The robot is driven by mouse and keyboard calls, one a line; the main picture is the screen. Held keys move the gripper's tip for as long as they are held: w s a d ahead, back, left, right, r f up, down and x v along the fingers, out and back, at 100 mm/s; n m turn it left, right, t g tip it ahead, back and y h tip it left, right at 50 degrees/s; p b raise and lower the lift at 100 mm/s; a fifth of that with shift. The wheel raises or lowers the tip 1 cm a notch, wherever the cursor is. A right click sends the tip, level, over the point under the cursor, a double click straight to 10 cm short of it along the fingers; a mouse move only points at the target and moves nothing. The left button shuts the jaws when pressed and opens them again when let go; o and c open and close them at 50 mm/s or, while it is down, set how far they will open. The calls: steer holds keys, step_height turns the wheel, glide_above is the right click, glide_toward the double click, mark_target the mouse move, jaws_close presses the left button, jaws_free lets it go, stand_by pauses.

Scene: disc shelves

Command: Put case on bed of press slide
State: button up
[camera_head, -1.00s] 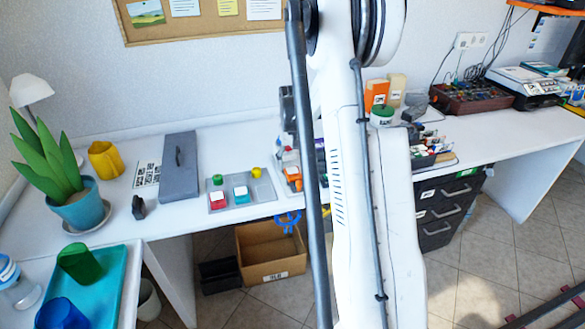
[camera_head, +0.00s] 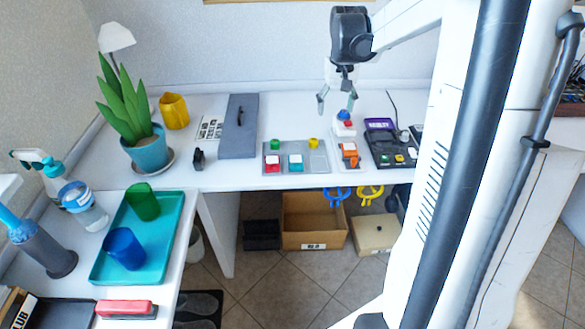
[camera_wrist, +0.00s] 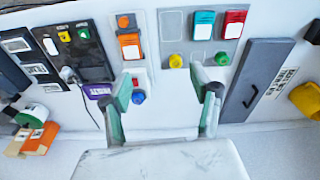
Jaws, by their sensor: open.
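My gripper (camera_head: 336,108) is open and empty above the back table, in front of the wall. In the wrist view its two fingers (camera_wrist: 168,92) are spread, with bare white table between them. A red and blue button unit (camera_head: 344,124) stands close to the fingers; its blue knob (camera_wrist: 138,97) shows beside one finger. I cannot tell for sure which thing is the case or the press slide. A flat dark grey box with a handle (camera_head: 238,138) lies left of my gripper and also shows in the wrist view (camera_wrist: 259,75).
A grey plate (camera_head: 319,161) bears coloured buttons. Right of it are an orange switch unit (camera_head: 349,155), a black panel (camera_head: 383,154) and a purple thing (camera_head: 379,124). A yellow mug (camera_head: 174,111) and potted plant (camera_head: 147,153) stand left. A teal tray (camera_head: 104,269) holds two cups.

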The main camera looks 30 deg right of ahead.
steer(key=s+a+r+n+t, duration=0.1)
steer(key=s+a+r, duration=0.35)
steer(key=a, duration=0.45)
steer(key=s+a+r+n+t, duration=0.1)
steer(key=s+a+r+t, duration=0.15)
steer(key=s+a, duration=0.4)
steer(key=s+a+f+n+t, duration=0.2)
steer(key=s+a, duration=0.8)
steer(key=a, duration=0.1)
steer(key=shift+s+a+y, duration=0.3)
steer(key=shift+s+a, duration=0.05)
steer(key=shift+a, duration=0.05)
steer(key=shift+t, duration=0.25)
